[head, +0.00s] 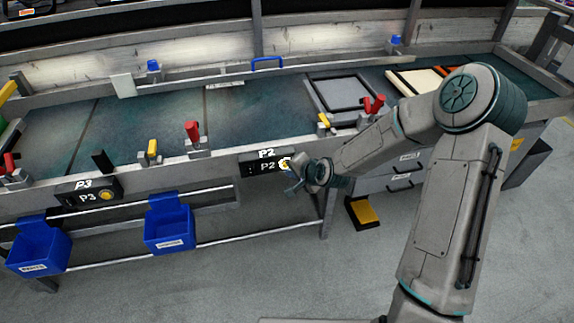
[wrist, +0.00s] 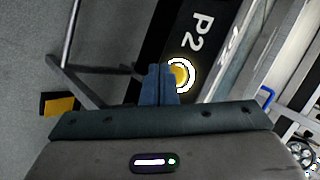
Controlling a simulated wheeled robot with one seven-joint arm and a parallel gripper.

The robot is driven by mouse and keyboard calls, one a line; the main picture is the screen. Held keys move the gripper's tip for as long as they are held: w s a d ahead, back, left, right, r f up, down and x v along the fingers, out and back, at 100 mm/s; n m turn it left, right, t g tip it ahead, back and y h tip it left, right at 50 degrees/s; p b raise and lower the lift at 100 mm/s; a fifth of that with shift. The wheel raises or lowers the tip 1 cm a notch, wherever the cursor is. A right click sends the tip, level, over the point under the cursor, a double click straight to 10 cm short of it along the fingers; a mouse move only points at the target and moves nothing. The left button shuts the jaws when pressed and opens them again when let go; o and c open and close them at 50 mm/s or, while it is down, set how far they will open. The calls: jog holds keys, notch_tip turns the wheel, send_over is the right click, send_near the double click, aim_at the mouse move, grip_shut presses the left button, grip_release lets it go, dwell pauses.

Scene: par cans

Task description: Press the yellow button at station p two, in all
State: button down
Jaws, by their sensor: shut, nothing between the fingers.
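The P2 station is a black box (head: 253,164) with white "P2" lettering on the front edge of the workbench. Its yellow button (head: 285,163) sits at the right end of the box, inside a bright white ring. In the wrist view the yellow button (wrist: 180,76) and its ring show just right of my fingertips, which overlap the ring's left part. My gripper (head: 292,184) is shut and empty, close in front of the button. In the wrist view its blue fingers (wrist: 157,72) are together. Whether the tips touch the button I cannot tell.
A P3 box (head: 88,192) with its own yellow button is farther left. Blue bins (head: 169,226) hang below the bench edge. Red and yellow clamps (head: 192,135) stand along the edge. A yellow-topped pedal (head: 362,211) is on the floor.

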jog(key=shift+s+d, duration=0.25)
jog(key=shift+s, duration=0.55)
jog(key=shift+s+d, duration=0.2)
jog(key=shift+s, duration=0.6)
jog(key=shift+s+d, duration=0.25)
jog(key=shift+s, duration=0.55)
jog(key=s+d+r+n+g+h+p, duration=0.2)
jog(key=s+d+r+n+h+p, duration=0.1)
jog(key=s+d+r, duration=0.4)
jog(key=s+d+r+n+g+h+p, duration=0.1)
jog(key=s+d+r+n+h+p, duration=0.2)
jog(key=r, duration=0.6)
jog(key=s+d+r+g+p, duration=0.1)
jog(key=s+d+r, duration=0.1)
jog(key=s+r, duration=0.4)
jog(key=s+d+r+n+p, duration=0.1)
jog(key=s+d+r, duration=0.1)
jog(key=s+r, duration=0.5)
jog(key=shift+s+d+n+g, duration=0.2)
jog(key=shift+d+n+g, duration=0.1)
jog(key=shift+g, duration=0.1)
